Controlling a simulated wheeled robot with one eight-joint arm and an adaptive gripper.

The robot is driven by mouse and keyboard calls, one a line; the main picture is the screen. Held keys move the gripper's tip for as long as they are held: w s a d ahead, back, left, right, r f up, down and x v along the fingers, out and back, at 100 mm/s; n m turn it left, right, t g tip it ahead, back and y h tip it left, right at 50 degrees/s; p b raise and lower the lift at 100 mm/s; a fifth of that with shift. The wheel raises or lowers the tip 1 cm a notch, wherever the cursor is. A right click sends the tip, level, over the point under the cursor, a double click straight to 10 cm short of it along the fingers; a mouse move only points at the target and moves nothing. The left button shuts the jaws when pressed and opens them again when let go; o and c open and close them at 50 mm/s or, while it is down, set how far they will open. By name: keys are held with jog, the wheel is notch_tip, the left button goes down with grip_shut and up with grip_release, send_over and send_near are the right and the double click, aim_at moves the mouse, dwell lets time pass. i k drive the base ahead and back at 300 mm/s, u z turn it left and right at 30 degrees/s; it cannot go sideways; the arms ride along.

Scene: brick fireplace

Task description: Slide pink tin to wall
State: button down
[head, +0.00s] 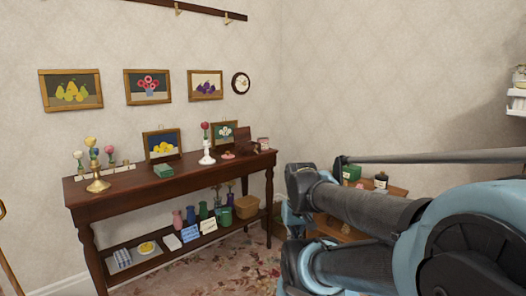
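A small pale pink tin-like object (263,143) stands at the right end of the dark wooden console table (130,183), near the wall behind it. A smaller, low pink object (228,155) sits on the same tabletop, just right of a white candlestick. Both are too small to tell for sure which is the pink tin. My arm fills the right side of the head view, and its fingertips do not show, so my gripper is not in view.
Beside the pale pink object is a dark brown item (245,147). A white candlestick (207,147), green box (164,170), framed pictures and brass candlestick (97,180) share the tabletop. A small wooden table (395,190) stands behind my arm.

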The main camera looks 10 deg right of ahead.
aim_at(264, 141)
jog(key=z, duration=0.05)
jog(key=k, duration=0.6)
jog(key=u, duration=0.7)
jog(key=i, duration=2.1)
jog(key=z, duration=0.8)
jog(key=i, duration=0.65)
jog(key=z, duration=0.5)
